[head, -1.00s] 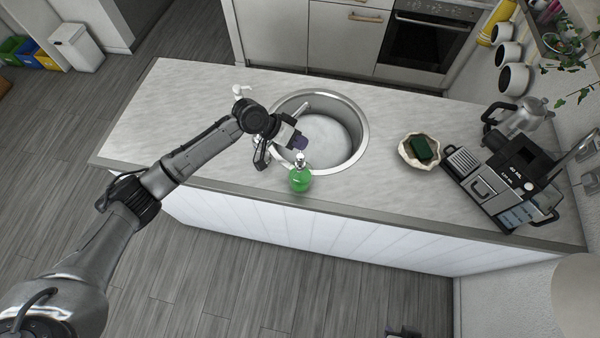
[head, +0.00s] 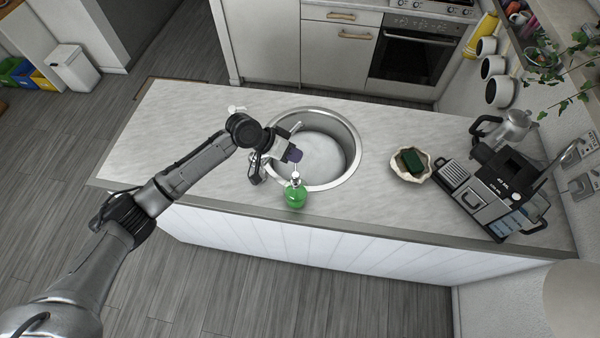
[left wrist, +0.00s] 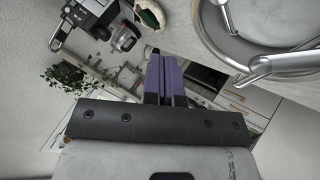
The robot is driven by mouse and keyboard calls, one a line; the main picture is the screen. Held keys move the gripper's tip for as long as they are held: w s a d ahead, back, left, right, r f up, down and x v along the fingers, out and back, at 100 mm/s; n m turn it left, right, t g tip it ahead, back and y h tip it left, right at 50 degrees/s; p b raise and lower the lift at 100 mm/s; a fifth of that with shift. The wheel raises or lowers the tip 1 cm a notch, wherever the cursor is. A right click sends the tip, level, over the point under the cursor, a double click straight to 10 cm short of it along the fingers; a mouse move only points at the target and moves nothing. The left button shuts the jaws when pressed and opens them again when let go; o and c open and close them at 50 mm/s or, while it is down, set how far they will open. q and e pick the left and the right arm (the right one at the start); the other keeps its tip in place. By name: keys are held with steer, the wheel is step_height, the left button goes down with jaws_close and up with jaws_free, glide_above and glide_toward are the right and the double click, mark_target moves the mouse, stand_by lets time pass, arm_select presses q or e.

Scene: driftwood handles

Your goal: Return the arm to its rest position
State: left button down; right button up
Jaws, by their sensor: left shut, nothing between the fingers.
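My left arm reaches in from the left of the head view, and its gripper (head: 294,155) is above the near left rim of the sink. The gripper is shut and empty; its purple fingers (left wrist: 161,78) lie together in the left wrist view. A green soap bottle (head: 295,195) with a pump top stands upright on the counter, just below the gripper in the picture. The round steel sink (head: 352,165) is set in the counter, and its rim also shows in the left wrist view (left wrist: 210,45). My right gripper does not show clearly in any view.
The grey counter (head: 180,110) is mostly clear on the left. A shell dish (head: 425,176) with a dark green sponge (head: 412,161) sits right of the sink. A coffee machine (head: 490,190) and a moka pot (head: 513,125) stand at the right end.

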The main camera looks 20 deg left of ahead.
arm_select(q)
steer(key=s+a+r+m+t+y, duration=0.1)
steer(key=s+a+r+t+y, duration=0.1)
steer(key=s+r+t+y, duration=0.3)
steer(key=s+a+r+m+t+y, duration=0.1)
steer(key=r+t+y, duration=0.15)
steer(key=r, duration=0.45)
steer(key=s+f+n+g, duration=0.1)
steer(key=s+f+g, duration=0.1)
steer(key=s+f, duration=0.4)
steer(key=s+a+f+n+g+p, duration=0.1)
steer(key=s+f, duration=0.5)
steer(key=s, duration=0.8)
steer(key=s+f+n+g, duration=0.2)
steer(key=s+f+g, duration=0.2)
steer(key=s, duration=0.6)
steer(key=shift+a+f+n+y+p, duration=0.3)
steer(key=shift+f+y+p, duration=0.15)
steer(key=shift+f, duration=0.5)
